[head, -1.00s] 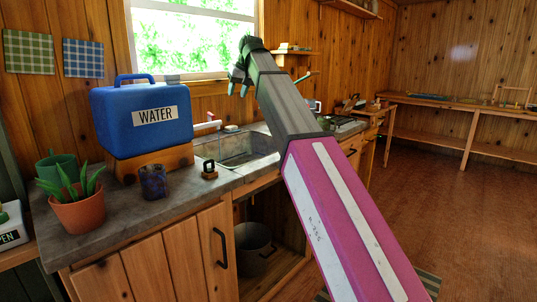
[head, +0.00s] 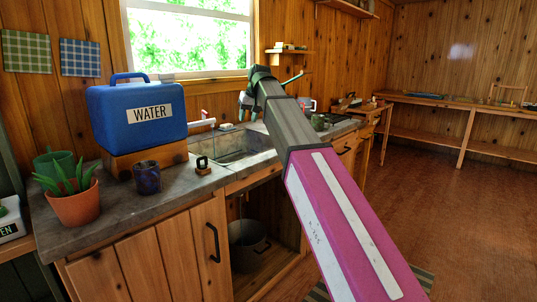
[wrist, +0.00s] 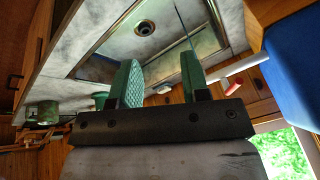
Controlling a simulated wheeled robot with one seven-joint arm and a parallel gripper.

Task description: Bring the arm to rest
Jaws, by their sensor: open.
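My gripper (head: 248,112) is at the end of my raised grey and magenta arm, in front of the sink and below the window in the head view. Its two teal fingers stand apart with nothing between them, as the wrist view (wrist: 160,70) shows. The sink basin (head: 238,150) lies beside and below the gripper in the head view; it fills the top of the wrist view (wrist: 160,45). I see no contact between the gripper and anything.
A blue water container (head: 140,115) stands on a wooden block left of the sink, by a faucet. A dark blue cup (head: 147,178), a small padlock-like item (head: 202,166) and a potted plant (head: 72,203) stand on the counter. The brown floor (head: 440,190) at right is clear.

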